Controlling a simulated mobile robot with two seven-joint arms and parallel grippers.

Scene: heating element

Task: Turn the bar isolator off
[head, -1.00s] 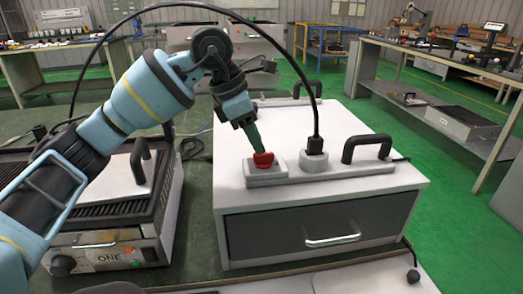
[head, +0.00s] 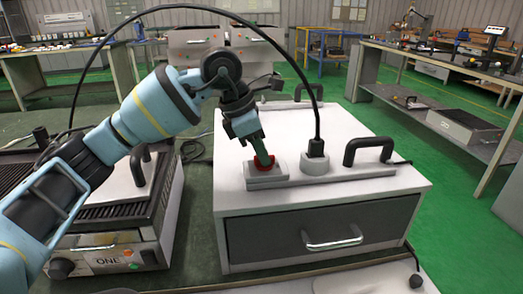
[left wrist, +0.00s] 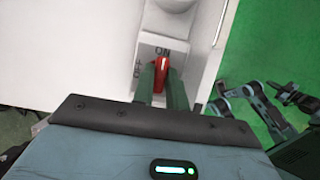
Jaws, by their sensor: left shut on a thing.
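The bar isolator is a red knob (head: 264,163) on a pale box at the left end of a light bar, on top of a white cabinet (head: 345,192). My left gripper (head: 262,150) reaches down from above, its green fingers shut on the red knob. In the left wrist view the red knob (left wrist: 161,76) sits between the two fingers (left wrist: 161,84), with the lettering "ON" just beyond it. The fingers hide part of the knob. In the left wrist view a blue-grey and black arm shows at the right; its gripper's opening is unclear.
A black cable plug (head: 316,147) stands in the bar right of the knob. A black handle (head: 368,150) is further right. A contact grill (head: 120,228) stands left of the cabinet. The cabinet's drawer is shut.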

